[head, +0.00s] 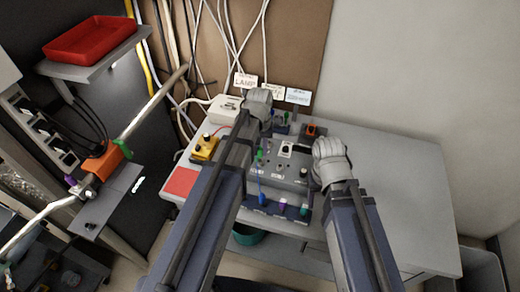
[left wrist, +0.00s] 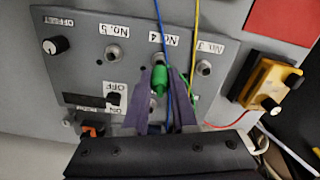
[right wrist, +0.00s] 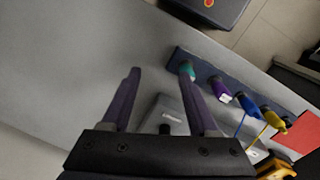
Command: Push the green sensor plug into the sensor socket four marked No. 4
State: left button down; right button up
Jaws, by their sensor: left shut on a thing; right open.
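The green sensor plug (left wrist: 160,90) is between the fingers of my left gripper (left wrist: 159,76), which is shut on it. The plug is at the socket marked No. 4 (left wrist: 158,58) on the grey sensor box (left wrist: 75,75). The green end meets or covers the socket, and I cannot tell how deep it sits. The box also shows in the head view (head: 288,178), with my left arm partly in front of it. My right gripper (right wrist: 160,78) is open and empty to the right of the box, above the table.
Sockets No. 5 (left wrist: 113,52) and No. 3 (left wrist: 204,67) flank No. 4. Blue and yellow cables pass close to my left fingers. A dark rack (right wrist: 203,77) holds several coloured plugs. A yellow device (head: 205,147) stands left of the box. The table's right side (head: 400,190) is clear.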

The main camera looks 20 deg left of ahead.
pick_arm(q)
jog(key=shift+f+b, duration=0.95)
jog(key=shift+s+f+b, duration=0.1)
jog(key=shift+f+b, duration=0.25)
jog(key=shift+b, duration=0.05)
jog(key=shift+f, duration=0.15)
jog(key=c, duration=0.6)
grip_release()
jog(key=shift+c, duration=0.2)
